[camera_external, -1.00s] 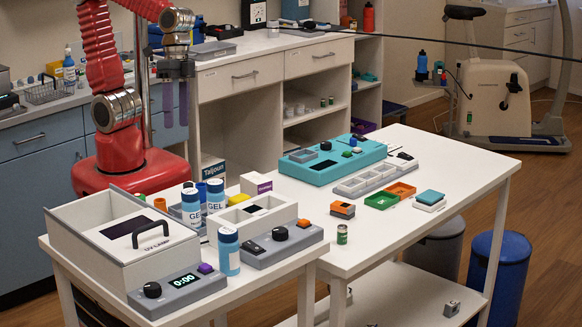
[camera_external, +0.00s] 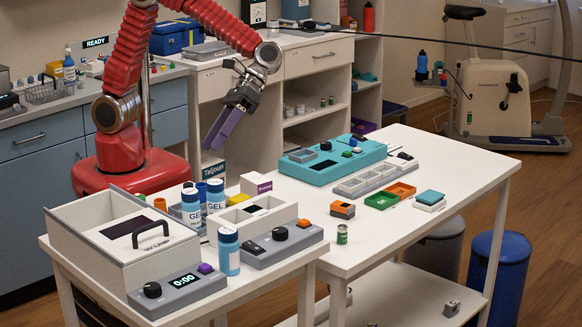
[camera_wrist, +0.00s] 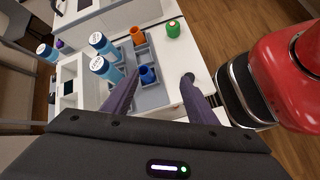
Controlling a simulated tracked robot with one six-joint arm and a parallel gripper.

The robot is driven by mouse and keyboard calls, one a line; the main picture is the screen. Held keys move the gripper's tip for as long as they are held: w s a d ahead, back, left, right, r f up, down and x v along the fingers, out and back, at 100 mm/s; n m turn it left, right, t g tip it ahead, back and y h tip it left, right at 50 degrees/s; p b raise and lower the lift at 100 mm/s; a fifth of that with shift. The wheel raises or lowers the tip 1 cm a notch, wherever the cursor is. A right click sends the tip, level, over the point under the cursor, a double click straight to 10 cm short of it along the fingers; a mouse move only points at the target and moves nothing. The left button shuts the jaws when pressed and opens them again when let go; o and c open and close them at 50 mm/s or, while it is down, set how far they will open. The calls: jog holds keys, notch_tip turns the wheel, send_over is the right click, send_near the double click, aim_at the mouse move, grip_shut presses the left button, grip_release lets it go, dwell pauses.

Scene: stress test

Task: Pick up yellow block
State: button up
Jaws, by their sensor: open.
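A small yellow block (camera_external: 239,199) shows behind the white-and-grey box on the near table in the external view; its lower part is hidden. I cannot make out the yellow block in the wrist view. My gripper (camera_external: 216,140) hangs in the air with its purple fingers tilted down and left, above and behind the near table. It also shows in the wrist view (camera_wrist: 158,95), with the two fingers apart and nothing held between them.
GEL bottles (camera_external: 191,212) stand left of the block. A boxy UV lamp unit (camera_external: 100,255) fills the table's left side. In the wrist view, a blue cup (camera_wrist: 148,76), an orange cup (camera_wrist: 137,36) and a green-capped bottle (camera_wrist: 173,30) lie beyond the fingers.

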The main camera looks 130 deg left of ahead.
jog(key=w+a+f+n+t+h, duration=0.3)
jog(key=w+a+f+n+h, duration=0.4)
jog(key=a, duration=0.5)
jog(key=w+f, duration=0.1)
jog(key=w, duration=0.1)
jog(key=shift+w+f+n+t, duration=0.25)
jog(key=shift+w+n+t, duration=0.05)
jog(key=shift+n, duration=0.1)
jog(key=shift+d, duration=0.15)
jog(key=x, duration=0.8)
jog(key=shift+d, duration=0.15)
jog(key=shift+x, duration=2.65)
jog(key=shift+w+f, duration=0.1)
jog(key=shift+f, duration=0.05)
